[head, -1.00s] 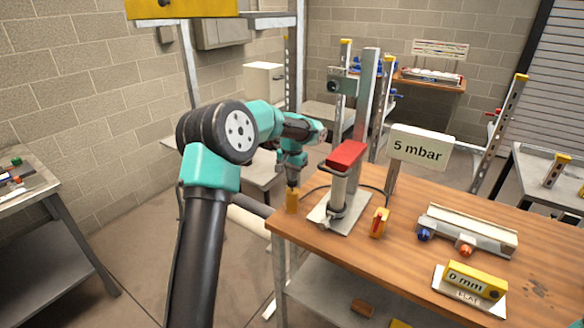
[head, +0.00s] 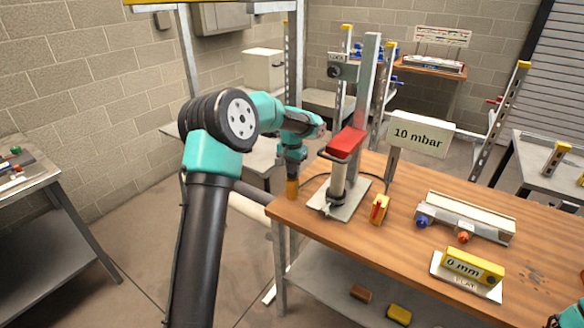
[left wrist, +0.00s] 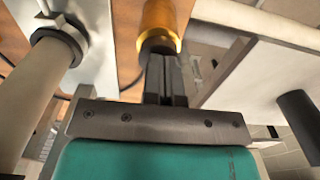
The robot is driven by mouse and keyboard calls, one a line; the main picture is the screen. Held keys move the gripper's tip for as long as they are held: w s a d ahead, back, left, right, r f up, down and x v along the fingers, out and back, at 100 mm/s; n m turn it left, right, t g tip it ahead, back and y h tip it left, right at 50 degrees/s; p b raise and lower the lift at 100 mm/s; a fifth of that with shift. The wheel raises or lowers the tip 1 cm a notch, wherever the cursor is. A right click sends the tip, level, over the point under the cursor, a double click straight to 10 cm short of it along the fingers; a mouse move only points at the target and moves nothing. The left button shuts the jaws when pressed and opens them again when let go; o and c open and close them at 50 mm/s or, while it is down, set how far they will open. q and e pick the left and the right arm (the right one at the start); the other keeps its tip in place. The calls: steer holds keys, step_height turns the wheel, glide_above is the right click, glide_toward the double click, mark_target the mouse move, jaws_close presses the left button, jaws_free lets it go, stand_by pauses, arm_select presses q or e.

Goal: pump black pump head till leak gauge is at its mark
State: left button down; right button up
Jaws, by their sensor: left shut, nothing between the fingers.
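An amber cylinder (head: 292,188) stands at the table's left corner; it also shows in the left wrist view (left wrist: 160,18). Its dark end, seemingly the black pump head (left wrist: 158,45), is right at my left fingertips. My left gripper (head: 292,174) points down over it, shut with nothing between the fingers (left wrist: 162,60). The fingertips look to touch the black end, but contact is not certain. The gauge display (head: 421,135) reads "10 mbar"; I see no separate mark on it.
Right of the amber cylinder stands a pale upright cylinder (head: 338,181) with a red block (head: 346,142) on a metal plate. A small yellow-and-red piece (head: 379,209), a grey rail device (head: 466,217) and a yellow "0 mm" block (head: 474,266) lie farther right on the wooden table (head: 380,250).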

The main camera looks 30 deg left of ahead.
arm_select(q)
step_height(320, 180, up, 14)
stand_by(0.6)
stand_by(1.2)
step_height(320, 180, up, 2)
steer(key=shift+r, duration=0.15)
stand_by(0.3)
step_height(320, 180, down, 14)
steer(key=shift+f, duration=0.1)
stand_by(0.6)
